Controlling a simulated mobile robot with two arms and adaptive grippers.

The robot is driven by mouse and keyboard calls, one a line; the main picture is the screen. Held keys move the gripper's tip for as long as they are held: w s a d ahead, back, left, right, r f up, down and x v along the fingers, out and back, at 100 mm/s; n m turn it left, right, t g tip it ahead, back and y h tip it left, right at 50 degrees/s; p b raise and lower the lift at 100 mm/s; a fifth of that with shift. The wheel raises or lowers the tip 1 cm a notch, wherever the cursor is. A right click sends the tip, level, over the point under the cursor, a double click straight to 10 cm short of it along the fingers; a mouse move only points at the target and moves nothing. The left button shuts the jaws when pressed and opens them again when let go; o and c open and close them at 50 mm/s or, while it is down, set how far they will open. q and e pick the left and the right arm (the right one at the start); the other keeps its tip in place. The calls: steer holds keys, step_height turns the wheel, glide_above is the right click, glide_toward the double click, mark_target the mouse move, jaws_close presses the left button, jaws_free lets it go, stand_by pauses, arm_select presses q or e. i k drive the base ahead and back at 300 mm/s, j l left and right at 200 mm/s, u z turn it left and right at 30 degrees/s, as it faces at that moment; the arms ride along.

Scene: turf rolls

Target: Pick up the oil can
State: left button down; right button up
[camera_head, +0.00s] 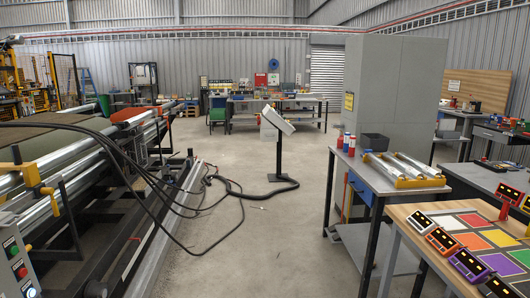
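I cannot make out an oil can for certain in the head view. A few small red and blue bottles or cans (346,145) stand upright at the back left of a grey metal table (383,182) on the right. They are too small to tell whether one is the oil can. Small items (245,84) on the far workbench are also too small to name. Neither of my grippers is in view.
A roller machine (90,165) fills the left, with black hoses (215,182) over the floor. A screen stand (279,145) stands mid-floor. A grey cabinet (397,95) and a wooden table with coloured squares (403,213) are on the right. The centre floor is mostly clear.

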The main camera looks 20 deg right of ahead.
mark_target(340, 141)
steer(key=z, duration=1.3)
steer(key=u, duration=1.8)
steer(key=i+l+z, duration=0.55)
steer(key=i, duration=0.5)
steer(key=i+l+z, duration=0.3)
steer(key=i, duration=0.25)
steer(key=i+z, duration=0.25)
steer(key=i, duration=0.3)
steer(key=i+z, duration=0.1)
steer(key=i, duration=0.55)
steer(key=i+j+z, duration=0.15)
steer(key=i, duration=0.55)
steer(key=i+j+z, duration=0.1)
steer(key=i, duration=0.55)
steer(key=j, duration=0.1)
